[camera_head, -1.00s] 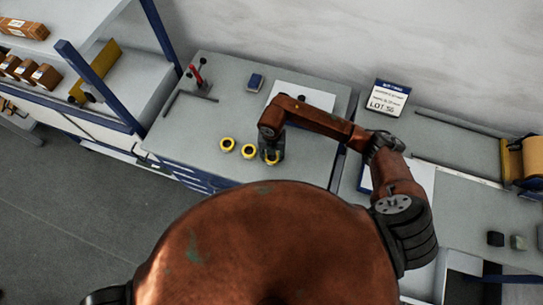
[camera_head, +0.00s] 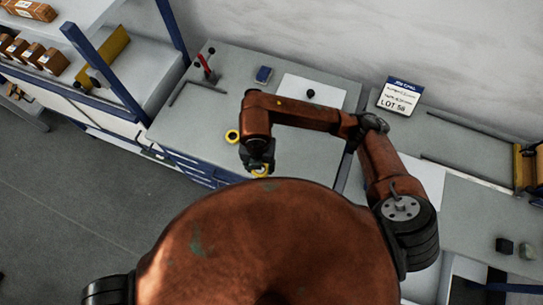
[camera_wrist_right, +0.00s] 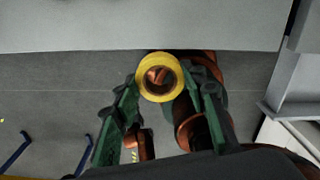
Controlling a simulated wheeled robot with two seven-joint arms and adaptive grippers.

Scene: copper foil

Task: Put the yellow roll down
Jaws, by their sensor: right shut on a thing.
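A yellow roll (camera_wrist_right: 142,78) is held between the two green fingers of my right gripper (camera_wrist_right: 160,82) in the right wrist view. In the head view my right gripper (camera_head: 259,160) points down near the front edge of the grey bench, and part of the held roll (camera_head: 260,174) shows below it. In the wrist view the roll overlaps the edge of the bench top (camera_wrist_right: 120,25), with floor behind its lower part. My left gripper is not in view.
A red-handled tool (camera_head: 207,68), a blue block (camera_head: 264,75) and a white sheet (camera_head: 325,89) with a dark knob (camera_head: 311,93) are on the bench. A lot sign (camera_head: 398,97) stands to the right. The bench's left part has bare room.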

